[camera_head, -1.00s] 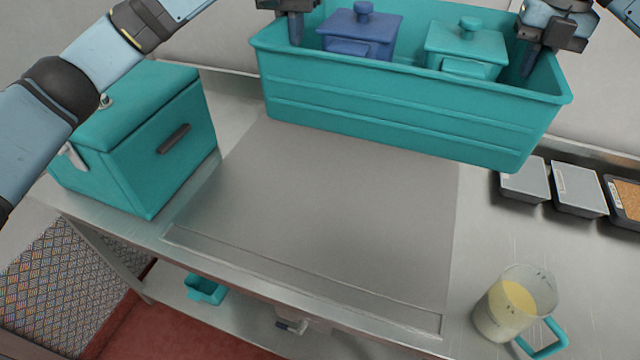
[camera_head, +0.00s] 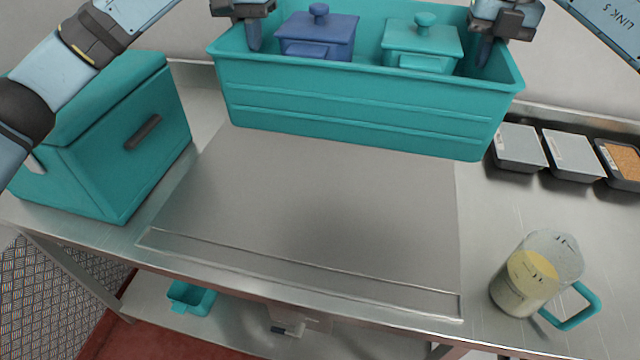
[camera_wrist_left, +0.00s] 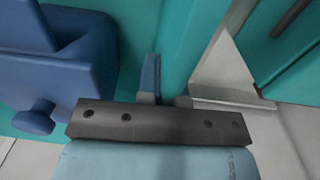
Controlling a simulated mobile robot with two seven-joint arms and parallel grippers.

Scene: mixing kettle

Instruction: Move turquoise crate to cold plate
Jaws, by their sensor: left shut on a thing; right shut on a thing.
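The turquoise crate (camera_head: 365,108) is at the top middle of the head view, level over the back of the flat grey plate (camera_head: 310,200) set in the counter. It appears raised; a soft shadow lies on the plate. A blue lidded pot (camera_head: 318,36) and a turquoise lidded pot (camera_head: 422,42) stand inside. My left gripper (camera_head: 253,42) is shut on the crate's left end wall, my right gripper (camera_head: 485,50) on its right end wall. The left wrist view shows one finger (camera_wrist_left: 150,78) beside the crate wall, near the blue pot (camera_wrist_left: 60,65). The crate's underside is hidden.
A turquoise box (camera_head: 110,140) with a dark handle stands left of the plate. Several dark containers (camera_head: 520,148) line the back right. A jug of yellow liquid (camera_head: 535,275) stands front right. The plate's visible surface is clear. A small turquoise container (camera_head: 190,297) sits on the lower shelf.

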